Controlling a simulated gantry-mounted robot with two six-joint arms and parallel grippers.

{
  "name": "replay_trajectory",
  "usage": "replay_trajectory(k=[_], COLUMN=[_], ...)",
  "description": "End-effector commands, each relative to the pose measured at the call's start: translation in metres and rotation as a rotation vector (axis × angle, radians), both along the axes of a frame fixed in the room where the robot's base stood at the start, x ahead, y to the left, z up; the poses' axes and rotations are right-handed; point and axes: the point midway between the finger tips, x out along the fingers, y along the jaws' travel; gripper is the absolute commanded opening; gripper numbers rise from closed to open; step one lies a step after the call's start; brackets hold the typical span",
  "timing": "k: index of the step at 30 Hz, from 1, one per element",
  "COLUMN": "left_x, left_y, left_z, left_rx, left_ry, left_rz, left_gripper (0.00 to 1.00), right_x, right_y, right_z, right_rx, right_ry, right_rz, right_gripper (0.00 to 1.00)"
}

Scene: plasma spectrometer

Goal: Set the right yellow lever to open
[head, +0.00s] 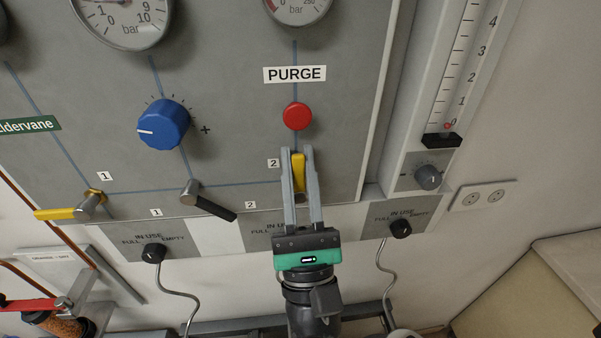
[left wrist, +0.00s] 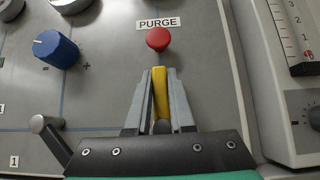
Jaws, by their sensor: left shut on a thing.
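The right yellow lever (head: 298,171) is on the grey panel below the red purge button, beside a label 2. It points up toward the button, roughly in line with the blue pipe line. My left gripper (head: 298,158) comes from below, with its two grey fingers shut on the lever, one on each side. In the left wrist view the yellow lever (left wrist: 160,92) stands upright between the fingers (left wrist: 160,80). My right gripper does not show in either view.
A red button (head: 297,116) sits just above the fingertips. Left are a black lever (head: 214,208), a blue knob (head: 163,125) and another yellow lever (head: 58,214), lying sideways. A flowmeter (head: 452,90) stands right. Black knobs with hoses (head: 154,253) are below.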

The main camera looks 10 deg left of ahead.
Motion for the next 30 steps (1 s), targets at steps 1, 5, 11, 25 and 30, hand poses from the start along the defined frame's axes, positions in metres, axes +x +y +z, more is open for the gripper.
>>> replay_trajectory(k=[1, 5, 11, 25, 30], left_x=[0.000, 0.000, 0.000, -0.002, -0.018], left_y=[0.000, 0.000, 0.001, -0.001, -0.008], left_z=[0.000, 0.000, 0.001, -0.002, -0.022], left_rx=[-0.005, -0.005, -0.005, -0.003, -0.001], left_ry=[-0.002, -0.002, -0.002, -0.001, 0.001], left_rz=[-0.001, -0.001, -0.001, -0.001, -0.004], left_gripper=[0.00, 0.00, 0.26, 0.51, 0.51], right_x=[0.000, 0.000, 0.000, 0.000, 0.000], right_y=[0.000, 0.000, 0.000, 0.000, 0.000], right_z=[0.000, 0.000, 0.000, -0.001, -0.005], right_rx=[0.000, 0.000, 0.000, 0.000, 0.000], right_ry=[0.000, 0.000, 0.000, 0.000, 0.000], right_rz=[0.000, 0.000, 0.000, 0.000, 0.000], right_gripper=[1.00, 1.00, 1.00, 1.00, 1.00])
